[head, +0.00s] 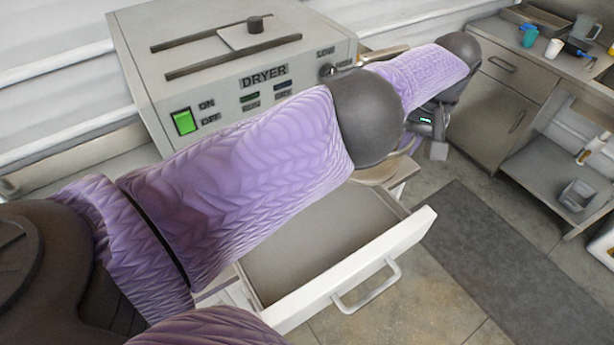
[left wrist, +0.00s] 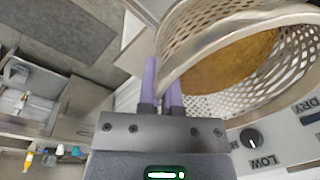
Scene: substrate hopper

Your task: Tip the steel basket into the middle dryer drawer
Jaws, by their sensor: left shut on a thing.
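The steel basket (left wrist: 240,55) is perforated, with a smooth metal rim, and brown material (left wrist: 230,66) shows inside it in the left wrist view. My left gripper (left wrist: 163,88) is shut on its rim with its purple fingers. In the head view the wrist of my left gripper (head: 428,121) is right of the dryer, and my arm hides most of the basket. An open white drawer (head: 385,262) with a bare grey inside is below the arm. I cannot tell whether it is the middle one. My right gripper is out of view.
The dryer (head: 235,60) has a green switch (head: 184,122) and a dark knob (head: 326,70). A grey workbench (head: 505,90) with cups stands at the right. A dark mat (head: 500,260) lies on the floor. My left arm crosses above the drawer.

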